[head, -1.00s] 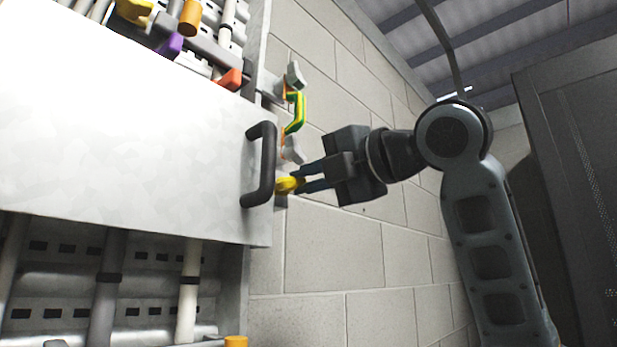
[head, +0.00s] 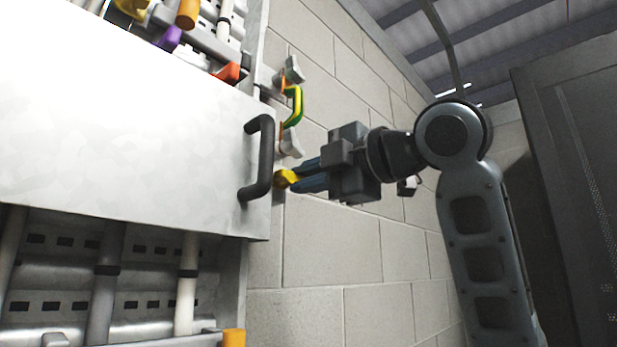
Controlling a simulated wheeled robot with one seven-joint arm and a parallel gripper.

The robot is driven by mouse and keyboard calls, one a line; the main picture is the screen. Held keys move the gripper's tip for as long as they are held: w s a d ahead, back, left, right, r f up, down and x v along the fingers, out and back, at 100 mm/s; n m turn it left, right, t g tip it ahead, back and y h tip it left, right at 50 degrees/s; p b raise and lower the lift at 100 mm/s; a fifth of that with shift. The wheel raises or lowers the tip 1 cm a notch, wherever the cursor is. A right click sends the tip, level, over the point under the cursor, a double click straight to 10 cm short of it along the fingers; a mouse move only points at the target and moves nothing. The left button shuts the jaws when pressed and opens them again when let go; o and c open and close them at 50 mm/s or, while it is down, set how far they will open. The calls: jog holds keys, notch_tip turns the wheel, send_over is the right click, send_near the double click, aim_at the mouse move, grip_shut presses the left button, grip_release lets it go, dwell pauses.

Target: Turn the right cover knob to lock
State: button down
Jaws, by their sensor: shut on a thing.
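The white cover (head: 120,120) fills the left of the head view, with a dark bar handle (head: 265,160) near its right edge. A small yellow knob (head: 284,179) sits at the cover's right edge, just right of the handle's lower part. My gripper (head: 298,178) reaches in from the right and is shut on the yellow knob. Its blue-grey fingers hide part of the knob. How far the knob is turned cannot be told.
A green and yellow handle (head: 295,104) and grey knobs (head: 292,72) are on the right side above my gripper. Pipes with coloured levers show above the cover. Pipes run below it. A block wall (head: 330,250) stands behind. A dark cabinet (head: 570,150) stands at the right.

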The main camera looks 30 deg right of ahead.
jog(key=shift+a+f, duration=0.1)
jog(key=shift+f, duration=0.05)
jog(key=c, duration=1.1)
grip_release()
jog(key=shift+c, duration=0.2)
jog(key=b+v, duration=0.1)
jog(key=v, duration=0.6)
jog(key=shift+s+b, duration=0.35)
jog(key=shift+b, duration=0.05)
